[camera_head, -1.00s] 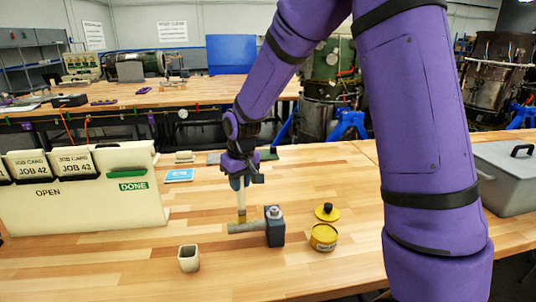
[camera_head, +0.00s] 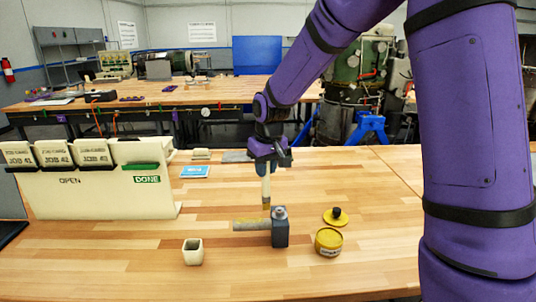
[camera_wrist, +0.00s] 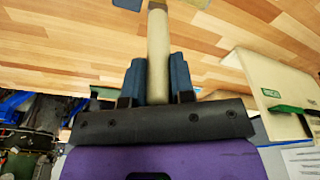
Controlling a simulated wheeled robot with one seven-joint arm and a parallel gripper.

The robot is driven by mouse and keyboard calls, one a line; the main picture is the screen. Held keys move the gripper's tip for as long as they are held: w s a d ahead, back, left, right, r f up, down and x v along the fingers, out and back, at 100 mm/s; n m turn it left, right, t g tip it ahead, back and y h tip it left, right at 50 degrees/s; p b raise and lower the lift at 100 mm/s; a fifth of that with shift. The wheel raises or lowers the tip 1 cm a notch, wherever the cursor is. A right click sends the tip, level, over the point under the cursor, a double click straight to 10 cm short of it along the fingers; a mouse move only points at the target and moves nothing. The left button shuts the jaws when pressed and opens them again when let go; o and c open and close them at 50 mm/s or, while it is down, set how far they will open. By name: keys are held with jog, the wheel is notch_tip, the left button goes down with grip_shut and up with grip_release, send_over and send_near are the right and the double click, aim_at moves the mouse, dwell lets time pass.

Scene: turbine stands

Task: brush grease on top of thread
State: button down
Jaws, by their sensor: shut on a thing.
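A grey threaded rod (camera_head: 250,225) lies level, sticking out to the left from a dark block (camera_head: 280,236) on the wooden bench. Its top looks faintly yellowish. My gripper (camera_head: 265,168) is shut on the handle of a brush (camera_head: 266,190), which hangs upright with its yellowish bristle tip down. The tip is over the rod's right end beside the block and looks slightly above the rod; contact is unclear. In the wrist view, the blue fingers (camera_wrist: 157,85) clasp the brush handle (camera_wrist: 158,45). An open yellow grease tin (camera_head: 328,243) stands right of the block.
A yellow lid with a black knob (camera_head: 335,216) lies behind the tin. A small whitish square cup (camera_head: 193,252) stands front left. A job card rack (camera_head: 100,195) stands at the left. A blue booklet (camera_head: 195,171) lies farther back. The front of the bench is clear.

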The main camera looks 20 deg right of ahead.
jog(key=shift+r, duration=2.05)
jog(key=shift+a, duration=0.1)
jog(key=shift+f, duration=0.15)
